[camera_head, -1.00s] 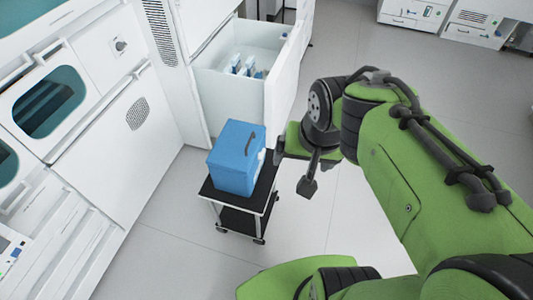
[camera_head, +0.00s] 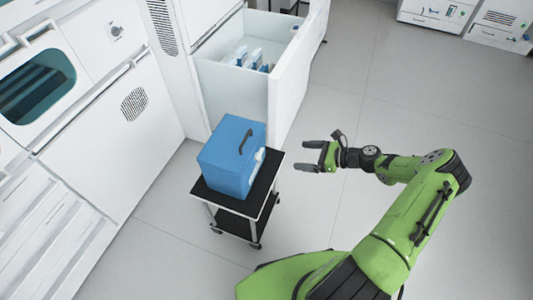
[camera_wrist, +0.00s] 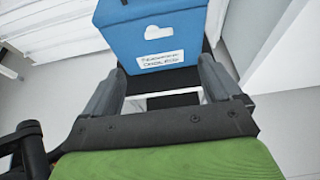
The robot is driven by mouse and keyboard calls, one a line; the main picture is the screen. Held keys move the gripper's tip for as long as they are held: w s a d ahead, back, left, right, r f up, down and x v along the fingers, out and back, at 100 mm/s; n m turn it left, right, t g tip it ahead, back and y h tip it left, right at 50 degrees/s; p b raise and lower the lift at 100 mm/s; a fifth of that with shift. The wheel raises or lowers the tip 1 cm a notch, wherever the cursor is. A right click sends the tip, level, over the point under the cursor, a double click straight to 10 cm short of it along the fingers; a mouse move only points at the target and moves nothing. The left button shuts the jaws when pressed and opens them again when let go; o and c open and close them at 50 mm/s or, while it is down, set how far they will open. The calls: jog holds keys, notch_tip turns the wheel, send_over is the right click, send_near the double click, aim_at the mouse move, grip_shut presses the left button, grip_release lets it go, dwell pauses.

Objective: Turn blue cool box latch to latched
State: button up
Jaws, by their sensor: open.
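The blue cool box (camera_head: 228,160) stands closed on a small black-topped cart, with a dark handle (camera_head: 246,141) on its lid. A white latch (camera_head: 259,157) and a white label show on its right side. In the wrist view the box (camera_wrist: 190,28) fills the upper middle, with the white latch (camera_wrist: 159,32) above the label (camera_wrist: 160,59). My gripper (camera_head: 314,156) is open and empty, to the right of the box and apart from it, pointing at its latch side. Its two fingers (camera_wrist: 162,85) frame the space below the label in the wrist view.
The black cart (camera_head: 232,205) stands on open grey floor. Behind it an open white drawer (camera_head: 290,80) holds several blue-and-white items. White cabinets (camera_head: 95,130) line the left. The floor to the right is clear.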

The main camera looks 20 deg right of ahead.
aim_at(261, 154)
jog(key=b+x, duration=0.3)
jog(key=x, duration=1.2)
jog(key=shift+a+f, duration=0.15)
jog(key=shift+a, duration=0.15)
jog(key=c, duration=1.1)
jog(key=shift+o, duration=0.2)
jog(key=shift+s, duration=0.1)
